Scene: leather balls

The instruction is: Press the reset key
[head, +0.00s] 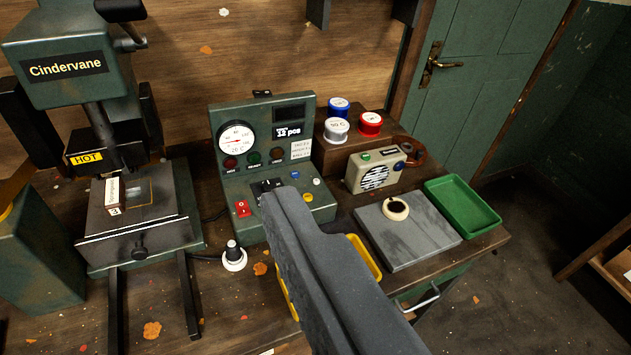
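A grey-green control box (284,108) stands at the middle of the bench. I cannot read which one is the reset key. My gripper (287,197) reaches in from the lower right, its fingers together and nothing seen between them. Its tip overlaps the panel just below the dark switch block and hides part of the panel. I cannot tell whether it touches.
A hot press (138,205) stands at the left and a knob on a white base (234,256) in front of the box. At the right are a radio-like box (377,171), a grey slab (405,235) and a green tray (463,203). A yellow tray (366,254) is partly behind my gripper.

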